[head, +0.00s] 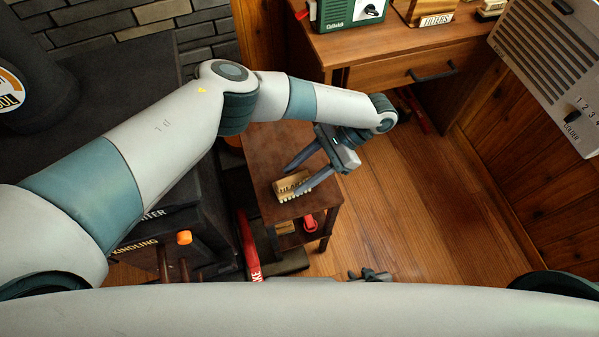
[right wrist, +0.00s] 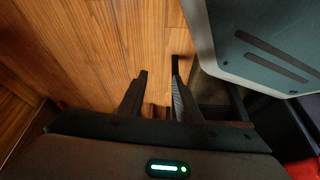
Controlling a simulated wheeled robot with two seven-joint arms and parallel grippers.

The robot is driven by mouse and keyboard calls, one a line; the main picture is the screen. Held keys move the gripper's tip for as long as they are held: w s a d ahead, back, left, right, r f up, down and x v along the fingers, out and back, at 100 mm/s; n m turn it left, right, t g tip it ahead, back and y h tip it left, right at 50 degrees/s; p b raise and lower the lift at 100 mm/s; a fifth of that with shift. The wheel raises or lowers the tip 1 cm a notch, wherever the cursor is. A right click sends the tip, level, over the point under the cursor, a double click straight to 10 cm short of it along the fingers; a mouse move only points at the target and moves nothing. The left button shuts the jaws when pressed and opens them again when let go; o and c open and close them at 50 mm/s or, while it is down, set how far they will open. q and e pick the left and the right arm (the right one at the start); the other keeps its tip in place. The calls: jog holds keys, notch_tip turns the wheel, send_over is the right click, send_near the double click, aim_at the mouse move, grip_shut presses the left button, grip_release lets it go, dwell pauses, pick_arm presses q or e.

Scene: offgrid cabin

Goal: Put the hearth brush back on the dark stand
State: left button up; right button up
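A tan block-shaped brush (head: 283,189) with pale bristles along its lower edge and a partly hidden dark label lies on a small dark brown side table (head: 262,150). My left gripper (head: 292,180) is over it from the upper right, fingers spread. One finger is by the brush's upper edge and the other crosses its right end; I cannot tell whether they touch it. My right gripper (right wrist: 158,92) is open and empty over the floor; its tips also show at the bottom of the head view (head: 370,275). I cannot tell whether this table is the dark stand.
A red object (head: 309,222) sits on the table's lower shelf. A red-handled tool (head: 248,250) stands left of the table, near a dark base (head: 290,262). A black stove (head: 100,85) is at left, a wooden desk (head: 400,45) behind. The floor (head: 420,215) at right is clear.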

pick_arm(q)
jog(key=v, duration=0.7)
jog(key=shift+d+r+b, duration=0.15)
jog(key=shift+d+b, duration=0.05)
jog(key=shift+b, duration=0.2)
jog(key=shift+w, duration=0.1)
dwell(0.5)
